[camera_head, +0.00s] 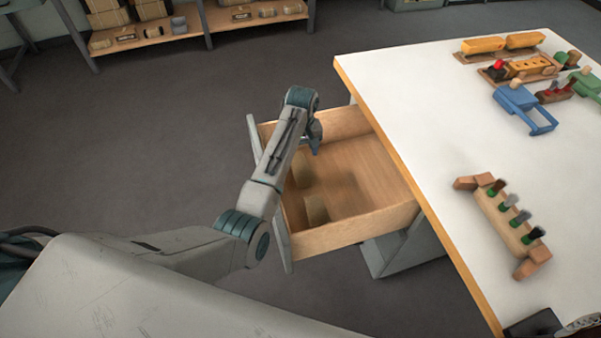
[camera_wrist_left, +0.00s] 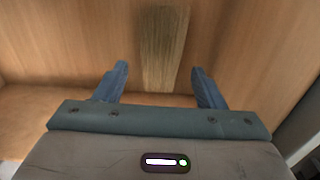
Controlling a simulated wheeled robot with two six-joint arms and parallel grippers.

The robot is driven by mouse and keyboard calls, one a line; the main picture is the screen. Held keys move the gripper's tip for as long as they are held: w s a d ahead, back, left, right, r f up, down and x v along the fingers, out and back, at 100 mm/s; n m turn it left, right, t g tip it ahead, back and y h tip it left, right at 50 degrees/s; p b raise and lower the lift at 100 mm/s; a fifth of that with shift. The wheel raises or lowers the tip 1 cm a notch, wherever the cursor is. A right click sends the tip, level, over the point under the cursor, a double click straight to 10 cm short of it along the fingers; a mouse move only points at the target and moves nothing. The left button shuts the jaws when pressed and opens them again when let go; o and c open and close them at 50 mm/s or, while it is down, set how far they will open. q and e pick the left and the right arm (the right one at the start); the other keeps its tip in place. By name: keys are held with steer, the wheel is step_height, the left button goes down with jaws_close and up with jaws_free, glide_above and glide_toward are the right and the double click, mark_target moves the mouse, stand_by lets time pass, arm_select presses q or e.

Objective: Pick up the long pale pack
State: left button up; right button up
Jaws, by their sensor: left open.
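A long straw-coloured pack (camera_wrist_left: 162,42) lies in the wooden drawer, in the upper middle of the left wrist view. My left gripper (camera_wrist_left: 160,68) is open, with its two blue fingers apart on either side of the pack's near part and clear gaps to it. In the head view my left gripper (camera_head: 314,142) is inside the open drawer, near its far end. Two short pale packs, one (camera_head: 302,171) behind the other (camera_head: 316,208), show beside my forearm there. I cannot tell whether either is the long pack. My right gripper is not in view.
The open drawer (camera_head: 365,220) has walls around the gripper; its floor to the right is bare. The white table (camera_head: 400,90) stands to the right, with a wooden rack (camera_head: 508,218) of bristle tufts and blue, green and yellow items. Shelves (camera_head: 185,30) stand at the back.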

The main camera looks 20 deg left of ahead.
mark_target(300, 167)
arm_select(q)
steer(key=f, duration=0.8)
steer(key=shift+a+f, duration=0.2)
steer(key=shift+f, duration=0.1)
steer(key=c, duration=1.1)
